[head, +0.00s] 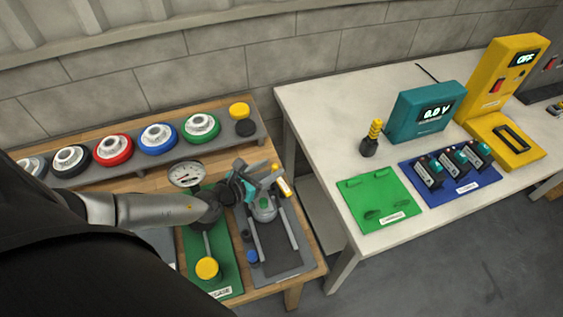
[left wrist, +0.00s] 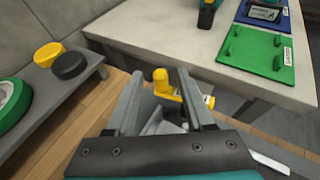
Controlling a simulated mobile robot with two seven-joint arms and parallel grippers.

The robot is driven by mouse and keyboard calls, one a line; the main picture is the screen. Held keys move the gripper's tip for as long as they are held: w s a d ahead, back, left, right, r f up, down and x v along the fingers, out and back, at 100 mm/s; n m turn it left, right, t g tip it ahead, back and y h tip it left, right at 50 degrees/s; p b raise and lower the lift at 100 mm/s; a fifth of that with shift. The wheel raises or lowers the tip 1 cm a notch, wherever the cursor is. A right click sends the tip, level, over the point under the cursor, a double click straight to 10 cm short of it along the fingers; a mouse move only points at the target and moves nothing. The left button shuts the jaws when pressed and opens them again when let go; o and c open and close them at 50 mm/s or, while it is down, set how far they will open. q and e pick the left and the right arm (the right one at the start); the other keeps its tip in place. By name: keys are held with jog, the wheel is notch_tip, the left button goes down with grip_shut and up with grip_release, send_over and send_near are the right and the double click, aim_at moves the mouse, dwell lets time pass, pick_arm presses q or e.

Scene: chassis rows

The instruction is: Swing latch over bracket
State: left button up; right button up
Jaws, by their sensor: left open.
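My left gripper (head: 264,174) is open over the grey fixture (head: 263,210) on the wooden bench. In the left wrist view its two fingers (left wrist: 160,78) stand apart. A yellow upright piece (left wrist: 163,86), likely the latch handle, shows between and beyond them; I cannot tell whether either finger touches it. A yellow part with a white label (head: 284,186) shows just right of the gripper in the head view. The gripper and wrist hide part of the fixture, and I cannot make out the bracket clearly. My right gripper is not in view.
A dark grey plate (head: 285,262) carries the fixture. Left of it are a green board (head: 228,272) with a yellow knob (head: 207,268) and a round gauge (head: 186,174). A shelf behind holds coloured rings (head: 158,138). The white table (head: 318,104) stands right, across a gap.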

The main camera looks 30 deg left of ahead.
aim_at(277, 164)
pick_arm(q)
jog(key=shift+b+x, duration=0.75)
jog(key=shift+x, duration=2.35)
grip_shut()
